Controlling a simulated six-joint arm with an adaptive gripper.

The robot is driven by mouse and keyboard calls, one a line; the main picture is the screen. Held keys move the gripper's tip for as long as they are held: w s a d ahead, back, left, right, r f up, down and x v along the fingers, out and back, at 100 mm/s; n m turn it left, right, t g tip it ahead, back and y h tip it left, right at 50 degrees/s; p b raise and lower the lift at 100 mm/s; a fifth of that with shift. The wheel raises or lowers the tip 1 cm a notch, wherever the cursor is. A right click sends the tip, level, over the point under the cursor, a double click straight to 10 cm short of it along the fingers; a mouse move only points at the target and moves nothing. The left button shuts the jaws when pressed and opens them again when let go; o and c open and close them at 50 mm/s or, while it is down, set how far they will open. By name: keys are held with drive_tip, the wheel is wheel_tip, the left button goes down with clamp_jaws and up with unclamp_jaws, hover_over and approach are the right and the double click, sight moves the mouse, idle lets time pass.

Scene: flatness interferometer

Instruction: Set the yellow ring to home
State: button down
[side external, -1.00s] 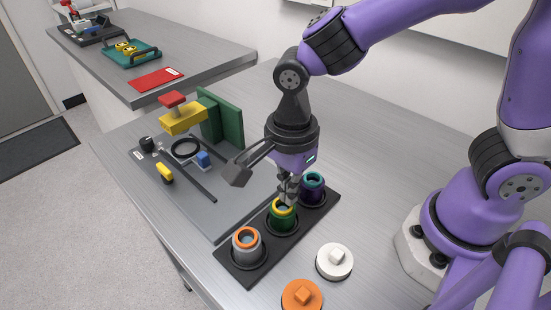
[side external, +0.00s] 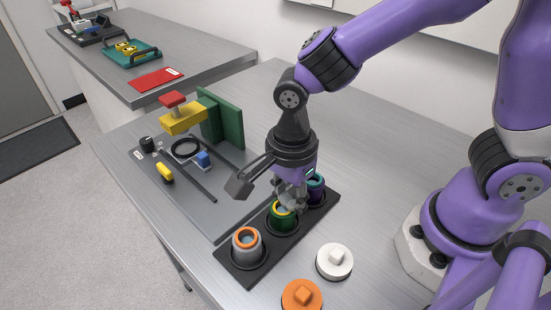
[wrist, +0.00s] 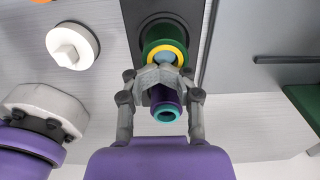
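The yellow ring (side external: 281,208) is the rim of a green round body in the middle socket of a black holder (side external: 240,275). The yellow ring also shows in the wrist view (wrist: 180,49), around a pale blue centre. My gripper (side external: 289,204) points down just above and beside it, toward the teal-rimmed purple piece. In the wrist view the fingertips (wrist: 160,74) come together at the near edge of the yellow ring, with nothing visible between them. The fingers cover part of the ring, and whether they touch it cannot be told.
An orange-rimmed grey piece (side external: 246,238) and a teal-rimmed purple piece (side external: 317,183) stand in the holder's end sockets. A white knobbed disc (side external: 334,262) and an orange one (side external: 302,296) lie nearby. A yellow block with a red top (side external: 183,120) stands behind, beside green plates (side external: 228,121).

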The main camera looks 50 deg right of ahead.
wheel_tip(320, 180, up, 8)
drive_tip(key=shift+w+f, duration=0.1)
idle(0.4)
drive_tip(key=s+d+r+n+t, duration=0.1)
drive_tip(key=d+r+n+t, duration=0.1)
drive_tip(key=d+n, duration=0.4)
drive_tip(key=s+d+r+n+t, duration=0.1)
drive_tip(key=d+r+n+t, duration=0.2)
drive_tip(key=n, duration=0.9)
drive_tip(key=d, duration=0.3)
drive_tip(key=shift+s+d+r+t, duration=0.2)
drive_tip(key=shift+s+d+t, duration=0.1)
drive_tip(key=shift+s, duration=0.05)
